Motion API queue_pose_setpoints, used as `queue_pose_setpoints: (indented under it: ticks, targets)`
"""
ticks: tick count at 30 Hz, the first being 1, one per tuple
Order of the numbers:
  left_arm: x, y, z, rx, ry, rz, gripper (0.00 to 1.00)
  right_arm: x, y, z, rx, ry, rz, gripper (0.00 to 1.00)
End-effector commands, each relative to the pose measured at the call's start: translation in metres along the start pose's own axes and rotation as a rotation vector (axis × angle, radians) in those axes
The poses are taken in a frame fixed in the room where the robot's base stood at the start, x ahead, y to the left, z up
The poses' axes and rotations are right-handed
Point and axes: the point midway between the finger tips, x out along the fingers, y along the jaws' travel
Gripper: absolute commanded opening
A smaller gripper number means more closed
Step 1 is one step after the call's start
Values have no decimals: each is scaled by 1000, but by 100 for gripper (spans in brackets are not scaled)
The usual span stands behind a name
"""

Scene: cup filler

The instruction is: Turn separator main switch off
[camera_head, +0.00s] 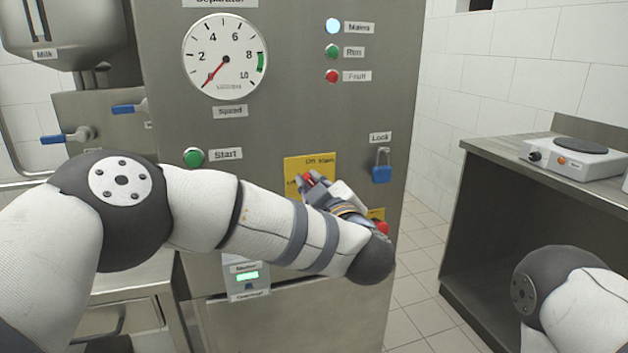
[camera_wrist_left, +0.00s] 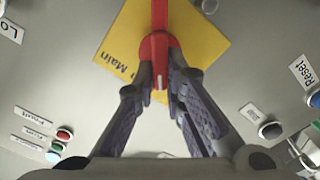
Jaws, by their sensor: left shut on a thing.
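The separator main switch is a red handle (camera_wrist_left: 159,45) on a yellow plate (camera_wrist_left: 205,35) in the left wrist view. In the head view the yellow plate (camera_head: 296,162) is on the front of the grey separator cabinet, and a little of the red handle (camera_head: 309,178) shows between my fingers. My left gripper (camera_head: 314,184) is at the plate, with its fingers (camera_wrist_left: 160,78) closed on the red handle. My forearm hides the lower part of the plate, and the handle's exact setting cannot be told. My right gripper is out of view.
The Mains lamp (camera_head: 333,26) looks lit pale blue. A green Start button (camera_head: 194,158) is left of the plate, and a blue padlock (camera_head: 382,173) hangs to its right. A red button (camera_head: 381,228) is close behind my wrist. A counter with a hot plate (camera_head: 574,156) stands at right.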

Motion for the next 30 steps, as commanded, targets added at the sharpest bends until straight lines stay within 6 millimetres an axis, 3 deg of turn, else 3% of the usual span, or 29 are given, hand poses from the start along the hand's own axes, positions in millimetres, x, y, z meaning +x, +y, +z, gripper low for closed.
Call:
queue_pose_setpoints:
  ticks: [18, 30]
  targets:
    - [0, -6, 1, -575, 0, 0, 0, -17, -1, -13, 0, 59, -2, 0]
    - [0, -9, 5, -834, -2, 0, 0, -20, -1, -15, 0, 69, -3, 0]
